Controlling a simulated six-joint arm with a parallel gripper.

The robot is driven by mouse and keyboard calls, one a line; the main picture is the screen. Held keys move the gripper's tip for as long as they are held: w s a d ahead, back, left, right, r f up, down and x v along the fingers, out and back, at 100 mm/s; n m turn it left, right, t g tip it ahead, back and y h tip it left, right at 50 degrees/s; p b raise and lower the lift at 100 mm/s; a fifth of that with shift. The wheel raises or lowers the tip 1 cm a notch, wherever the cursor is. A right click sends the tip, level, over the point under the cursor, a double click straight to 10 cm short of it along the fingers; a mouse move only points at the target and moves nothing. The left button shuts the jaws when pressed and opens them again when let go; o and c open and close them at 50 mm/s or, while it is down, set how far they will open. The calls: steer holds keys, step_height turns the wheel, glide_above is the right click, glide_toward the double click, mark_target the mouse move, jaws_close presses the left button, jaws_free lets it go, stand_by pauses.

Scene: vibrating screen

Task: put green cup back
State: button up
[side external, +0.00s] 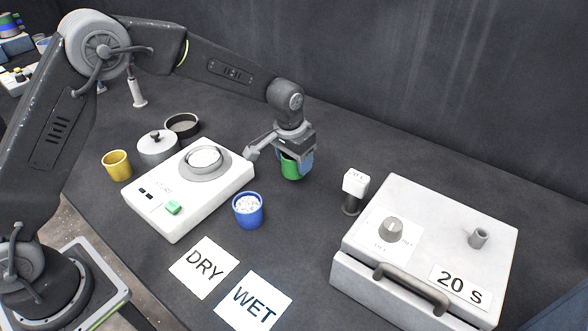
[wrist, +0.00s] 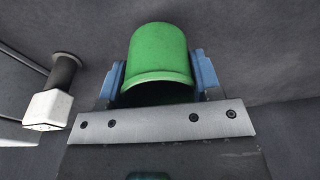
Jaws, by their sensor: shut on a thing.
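The green cup (side external: 292,168) is between the fingers of my gripper (side external: 294,160), to the right of the white machine in the side view. In the wrist view the green cup (wrist: 158,62) fills the space between the two blue fingertips of my gripper (wrist: 160,78), which touch its sides. My gripper is shut on it. The top of the cup is partly hidden by the gripper in the side view. I cannot tell whether its base touches the table.
A white-topped black post (side external: 354,190) stands right of the cup and shows in the wrist view (wrist: 52,95). Nearby are a white machine (side external: 175,225), blue cup (side external: 248,212), yellow cup (side external: 117,166), lidded pot (side external: 158,150), dark sieve (side external: 182,125) and "20 S" box (side external: 430,240).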

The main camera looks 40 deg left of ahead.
mark_target(294, 170)
steer(key=shift+f, duration=1.8)
steer(key=shift+f, duration=0.1)
steer(key=o, duration=1)
steer(key=shift+c, duration=0.2)
step_height(294, 170, up, 12)
steer(key=s, duration=0.1)
steer(key=shift+s, duration=0.35)
